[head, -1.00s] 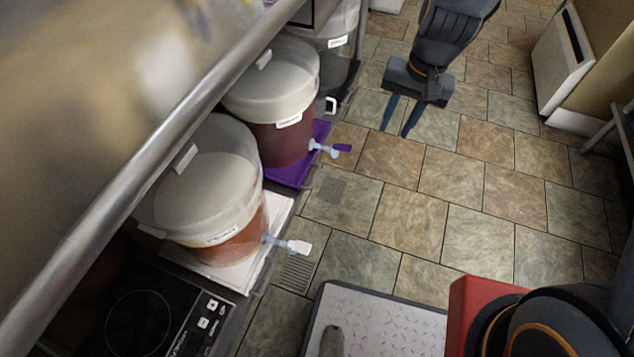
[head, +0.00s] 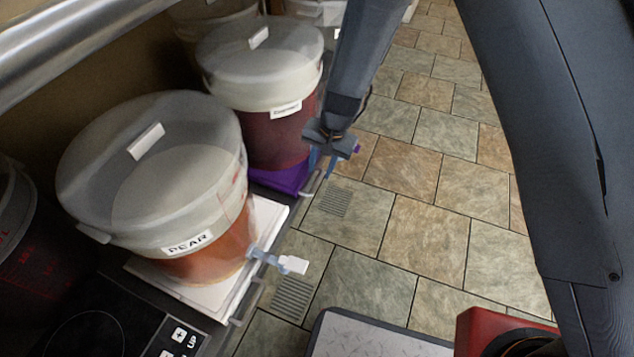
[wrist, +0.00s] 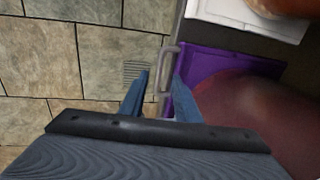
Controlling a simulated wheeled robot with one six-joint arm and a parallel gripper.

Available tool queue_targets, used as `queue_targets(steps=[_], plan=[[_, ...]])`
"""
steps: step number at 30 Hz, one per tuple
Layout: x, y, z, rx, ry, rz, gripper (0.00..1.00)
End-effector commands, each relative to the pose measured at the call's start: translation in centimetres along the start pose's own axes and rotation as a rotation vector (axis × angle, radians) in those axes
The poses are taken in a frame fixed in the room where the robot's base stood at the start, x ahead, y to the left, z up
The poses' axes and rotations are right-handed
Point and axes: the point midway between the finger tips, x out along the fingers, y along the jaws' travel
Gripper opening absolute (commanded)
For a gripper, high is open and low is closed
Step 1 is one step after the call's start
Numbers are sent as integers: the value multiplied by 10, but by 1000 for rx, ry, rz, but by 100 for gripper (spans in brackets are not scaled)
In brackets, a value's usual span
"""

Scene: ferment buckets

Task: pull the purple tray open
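The purple tray (head: 282,180) lies on the left counter under a bucket of dark red liquid (head: 275,140). In the wrist view the flat purple tray (wrist: 208,62) shows to the right of the fingers, partly covered by the bucket. A grey handle (wrist: 164,80) stands out at the counter's front edge beside the tray. My gripper (head: 322,165) is low at this edge, in front of the dark red bucket. In the wrist view my gripper (wrist: 160,92) is open, with a blue finger on each side of the handle. Contact with it cannot be told.
A bucket labelled PEAR (head: 205,262) stands on a white tray (head: 265,220), its tap sticking out over the aisle. A dark hob (head: 90,325) is nearer. A metal rail (head: 60,60) runs above the counter.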

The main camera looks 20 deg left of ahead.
Motion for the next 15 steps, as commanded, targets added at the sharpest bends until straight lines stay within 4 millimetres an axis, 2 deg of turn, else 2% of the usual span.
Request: queue_targets(steps=[12,15], plan=[[61,1,0,-1,-2,1,30],[68,1,0,-2,-1,1,30]])
